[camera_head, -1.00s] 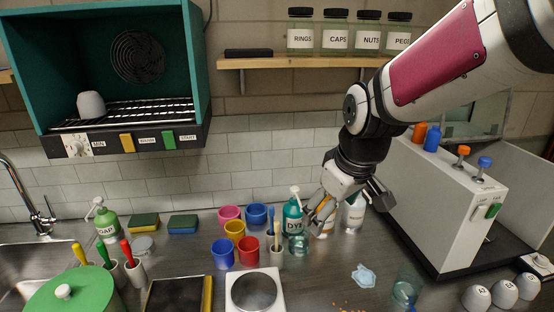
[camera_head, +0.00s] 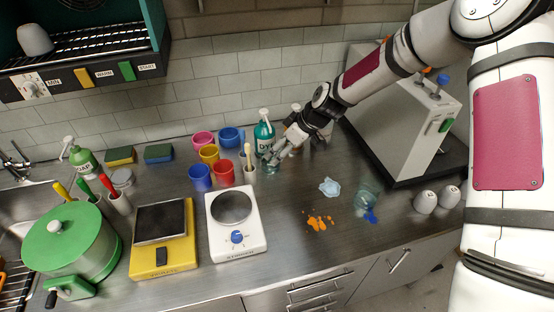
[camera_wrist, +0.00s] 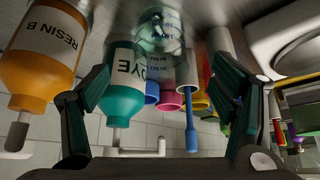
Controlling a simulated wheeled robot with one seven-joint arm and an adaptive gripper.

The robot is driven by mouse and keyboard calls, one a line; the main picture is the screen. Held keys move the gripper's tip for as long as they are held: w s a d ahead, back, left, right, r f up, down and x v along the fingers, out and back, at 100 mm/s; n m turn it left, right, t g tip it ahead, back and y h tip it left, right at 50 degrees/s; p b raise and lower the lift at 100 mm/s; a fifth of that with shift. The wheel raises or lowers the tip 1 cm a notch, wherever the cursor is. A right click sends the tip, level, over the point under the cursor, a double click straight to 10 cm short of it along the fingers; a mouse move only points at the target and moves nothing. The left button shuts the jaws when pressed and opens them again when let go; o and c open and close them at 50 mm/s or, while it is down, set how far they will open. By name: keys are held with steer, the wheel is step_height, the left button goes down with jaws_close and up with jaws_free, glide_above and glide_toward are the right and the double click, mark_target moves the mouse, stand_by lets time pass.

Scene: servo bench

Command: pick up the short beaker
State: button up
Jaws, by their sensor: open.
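The short beaker (camera_head: 270,166) is a small clear glass on the metal bench, in front of the teal DYE bottle (camera_head: 264,135). In the wrist view the clear beaker with dark markings (camera_wrist: 160,32) shows at top centre, ahead of the space between my fingers. My gripper (camera_head: 279,152) is just above and to the right of the beaker in the head view, with its fingers pointing down-left at it. In the wrist view my gripper (camera_wrist: 162,70) has its two fingers wide apart with nothing held. The fingers partly hide the beaker's upper part in the head view.
A brush holder (camera_head: 249,170) and coloured cups (camera_head: 223,172) stand close left. The RESIN B bottle (camera_wrist: 42,55) is beside my finger. A white hotplate (camera_head: 236,245), orange bits (camera_head: 320,223), and a taller glass (camera_head: 367,194) are nearer. The grey machine (camera_head: 405,125) stands right.

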steer(key=shift+p+x, duration=0.6)
steer(key=shift+x, duration=3.25)
steer(key=shift+d+f, duration=0.1)
steer(key=shift+d, duration=0.05)
steer(key=shift+c, duration=0.3)
steer(key=c, duration=1.4)
steer(key=shift+r+b, duration=0.5)
steer(key=shift+r, duration=1.25)
steer(key=shift+s+d+r, duration=0.25)
steer(key=shift+s+d, duration=0.5)
steer(key=shift+s, duration=1.8)
steer(key=shift+s+d+r, duration=0.3)
steer(key=shift+s+d, duration=0.4)
steer(key=shift+s, duration=1.9)
steer(key=shift+s+d+r, duration=0.25)
steer(key=shift+s+d, duration=0.5)
steer(key=shift+s, duration=1.8)
